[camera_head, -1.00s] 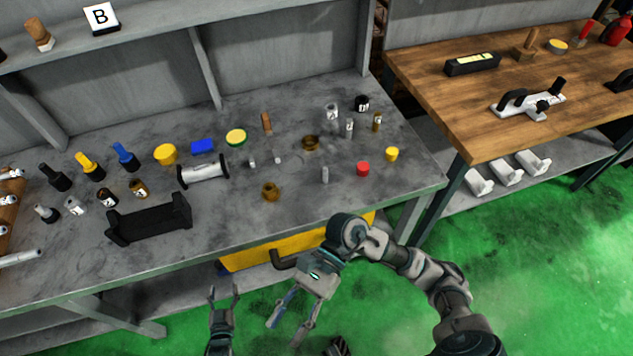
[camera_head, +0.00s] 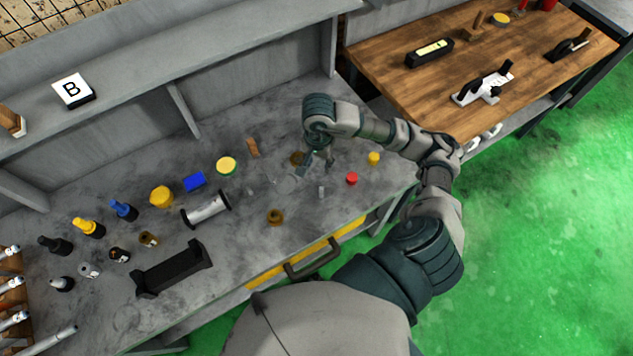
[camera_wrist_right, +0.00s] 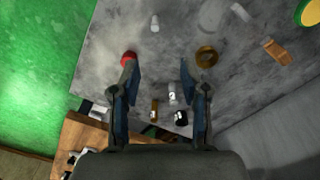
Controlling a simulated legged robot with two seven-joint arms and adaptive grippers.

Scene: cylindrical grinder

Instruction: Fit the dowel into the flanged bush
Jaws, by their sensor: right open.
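A short grey pin (camera_head: 321,192), which looks like the dowel, stands upright on the grey bench. It also shows in the right wrist view (camera_wrist_right: 154,24). Two bronze ring-like pieces could be the flanged bush: one nearer the bench's front (camera_head: 276,217) and one farther back (camera_head: 297,158), partly covered by my right gripper. I cannot tell which is the bush. A bronze ring also shows in the right wrist view (camera_wrist_right: 206,56). My right gripper (camera_head: 314,168) is open and empty above the bench, just behind the pin. My left gripper is out of view.
A red cap (camera_head: 351,179) and a yellow cap (camera_head: 374,158) stand right of the pin. Numbered cylinders (camera_wrist_right: 172,98) show between my fingers in the wrist view.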

